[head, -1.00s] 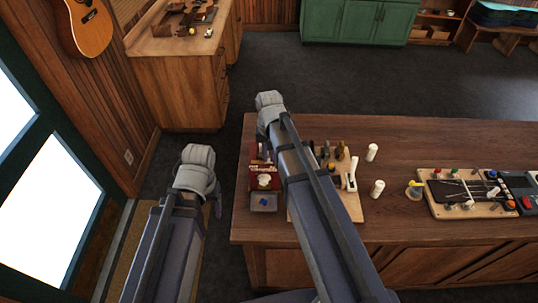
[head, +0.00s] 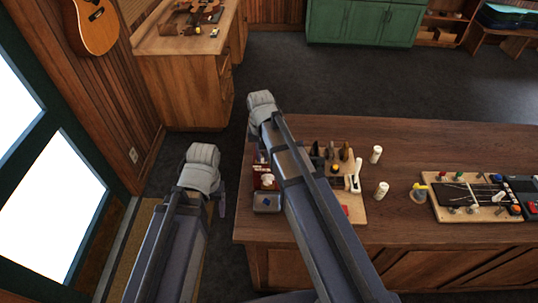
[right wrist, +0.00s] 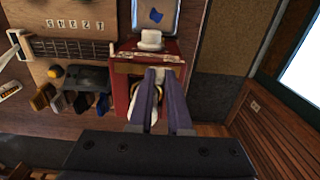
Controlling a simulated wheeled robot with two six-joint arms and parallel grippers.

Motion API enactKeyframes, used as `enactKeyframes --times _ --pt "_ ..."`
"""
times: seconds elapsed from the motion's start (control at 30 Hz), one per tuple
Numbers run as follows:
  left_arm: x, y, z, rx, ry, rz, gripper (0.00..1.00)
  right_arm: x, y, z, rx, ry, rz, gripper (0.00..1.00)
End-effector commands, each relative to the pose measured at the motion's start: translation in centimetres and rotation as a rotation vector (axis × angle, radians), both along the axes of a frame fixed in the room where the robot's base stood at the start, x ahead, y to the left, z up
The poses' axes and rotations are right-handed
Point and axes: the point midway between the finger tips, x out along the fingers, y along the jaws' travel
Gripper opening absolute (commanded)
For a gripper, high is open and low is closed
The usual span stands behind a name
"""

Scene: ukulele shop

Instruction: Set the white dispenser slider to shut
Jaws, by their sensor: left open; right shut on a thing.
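The red dispenser (right wrist: 122,85) stands at the counter's left end, with a white knob-like piece (right wrist: 150,39) on top and a tray (right wrist: 170,8) holding a blue pick (right wrist: 154,15). In the head view the white piece (head: 267,180) also shows. My right gripper (right wrist: 161,73) reaches over the dispenser, its two purple fingers close together on a small part there, pale between them. The fingers hide most of that part, so I cannot tell whether it is the slider. My left gripper (head: 221,197) is open and empty, left of the counter, mostly hidden by its wrist.
A tool board (head: 350,207) lies beside the dispenser. White bottles (head: 381,190) stand right of it. A second board (head: 450,211) with knobs and tools lies further right. The middle back of the counter is clear.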

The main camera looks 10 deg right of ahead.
Motion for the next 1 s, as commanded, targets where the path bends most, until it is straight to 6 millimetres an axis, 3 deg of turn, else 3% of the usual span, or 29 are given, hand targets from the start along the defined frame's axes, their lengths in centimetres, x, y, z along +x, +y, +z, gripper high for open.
enactKeyframes --times 0.13,0.17,0.43,0.77,1.0 --pt "0.0 0.0 0.0 0.0 0.0 0.0 0.71 0.1 0.4 0.0 0.01 -0.003 0.003 0.0" --pt "0.0 0.0 0.0 0.0 0.0 0.0 0.71 0.1 0.4 0.0 0.01 -0.003 0.003 0.17" --pt "0.0 0.0 0.0 0.0 0.0 0.0 0.71 0.1 0.3 0.0 0.008 -0.002 0.003 0.46" --pt "0.0 0.0 0.2 0.0 0.0 0.0 0.71 0.1 0.2 0.2 0.006 -0.002 0.002 0.46" --pt "0.0 0.0 2.0 0.0 0.001 0.001 0.71 0.1 0.2 2.0 0.006 -0.002 0.002 0.46"
